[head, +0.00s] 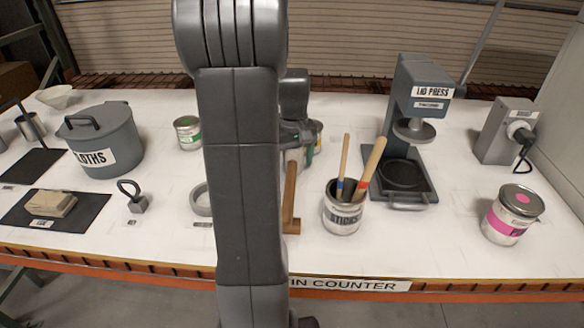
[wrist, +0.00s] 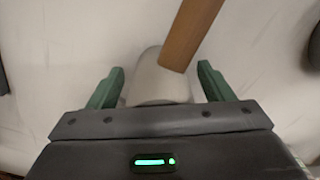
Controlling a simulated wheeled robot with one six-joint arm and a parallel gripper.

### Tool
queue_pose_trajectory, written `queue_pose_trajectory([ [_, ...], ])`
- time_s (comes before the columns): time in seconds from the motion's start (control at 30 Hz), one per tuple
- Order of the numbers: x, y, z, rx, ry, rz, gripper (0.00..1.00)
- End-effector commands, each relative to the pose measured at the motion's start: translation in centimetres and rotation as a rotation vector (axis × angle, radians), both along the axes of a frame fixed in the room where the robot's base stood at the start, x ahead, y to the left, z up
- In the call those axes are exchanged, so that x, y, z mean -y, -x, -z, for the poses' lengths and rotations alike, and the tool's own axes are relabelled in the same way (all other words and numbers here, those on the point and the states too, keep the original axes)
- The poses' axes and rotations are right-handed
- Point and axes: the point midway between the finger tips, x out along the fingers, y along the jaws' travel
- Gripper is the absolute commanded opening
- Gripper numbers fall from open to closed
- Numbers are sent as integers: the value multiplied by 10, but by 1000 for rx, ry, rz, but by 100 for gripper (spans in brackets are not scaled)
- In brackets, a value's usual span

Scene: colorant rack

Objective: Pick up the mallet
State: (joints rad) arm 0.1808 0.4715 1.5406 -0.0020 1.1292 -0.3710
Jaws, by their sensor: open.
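The mallet has a brown wooden handle and a pale grey rounded head. In the wrist view the mallet (wrist: 186,38) lies with its head between my fingers and its handle running up and to the right. In the head view a brown wooden part of what looks like the mallet (head: 290,192) shows just right of my arm, which hides the rest. My gripper (wrist: 161,68) is open, with one green finger on each side of the head. I cannot tell whether either finger touches it.
A tin of sticks (head: 343,216) stands close to the right of the brown handle. Behind it is the lid press (head: 410,95). A grey ring (head: 201,199) lies left of my arm, and a pot marked CLOTHS (head: 100,142) stands farther left. A pink-labelled can (head: 505,228) is at right.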

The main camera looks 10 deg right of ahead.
Motion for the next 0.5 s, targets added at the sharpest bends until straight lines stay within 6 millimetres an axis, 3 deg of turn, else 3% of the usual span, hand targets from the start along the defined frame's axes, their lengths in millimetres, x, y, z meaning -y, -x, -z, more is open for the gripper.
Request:
queue_pose_trajectory([
  [0.23, 0, 0, 2, 1, 0, 0, 74],
  [0.5, 0, 0, 2, 1, 0, 0, 23],
])
